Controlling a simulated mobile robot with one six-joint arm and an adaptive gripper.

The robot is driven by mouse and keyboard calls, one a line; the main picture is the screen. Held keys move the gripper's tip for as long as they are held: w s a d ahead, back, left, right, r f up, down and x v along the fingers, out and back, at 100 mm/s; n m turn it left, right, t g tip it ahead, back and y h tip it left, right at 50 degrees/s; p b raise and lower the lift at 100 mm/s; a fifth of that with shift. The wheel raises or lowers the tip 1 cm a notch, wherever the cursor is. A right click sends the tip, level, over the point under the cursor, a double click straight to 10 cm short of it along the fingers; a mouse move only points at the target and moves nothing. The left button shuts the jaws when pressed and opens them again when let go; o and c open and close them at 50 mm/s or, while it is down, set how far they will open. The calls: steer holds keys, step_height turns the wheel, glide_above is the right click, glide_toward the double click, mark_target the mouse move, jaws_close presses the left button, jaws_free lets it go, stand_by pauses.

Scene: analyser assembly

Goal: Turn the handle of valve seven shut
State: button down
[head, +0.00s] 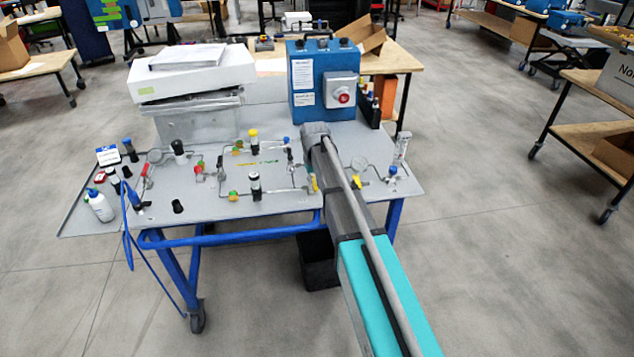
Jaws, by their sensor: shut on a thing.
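The valve panel (215,207) lies on the table with several small valves and thin metal tubes. A yellow handle (314,184) sits close to the left side of my arm, and another yellow handle (357,182) is just to its right. A red handle (146,169) is on the left part. No number can be read, so I cannot tell which is valve seven. My arm reaches from the bottom right over the panel to its back middle. It hides part of the panel, and no gripper fingers show.
A blue box with a red button (316,80) stands at the back of the table, close to my arm's far end. A white device (190,73) stands back left. A white bottle (99,205) is at the left edge. A black bin (318,262) is on the floor below.

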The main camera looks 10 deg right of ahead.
steer(key=shift+a+m, duration=0.2)
steer(key=shift+m, duration=0.3)
steer(key=c, duration=0.6)
jaws_free()
steer(key=shift+d, duration=0.1)
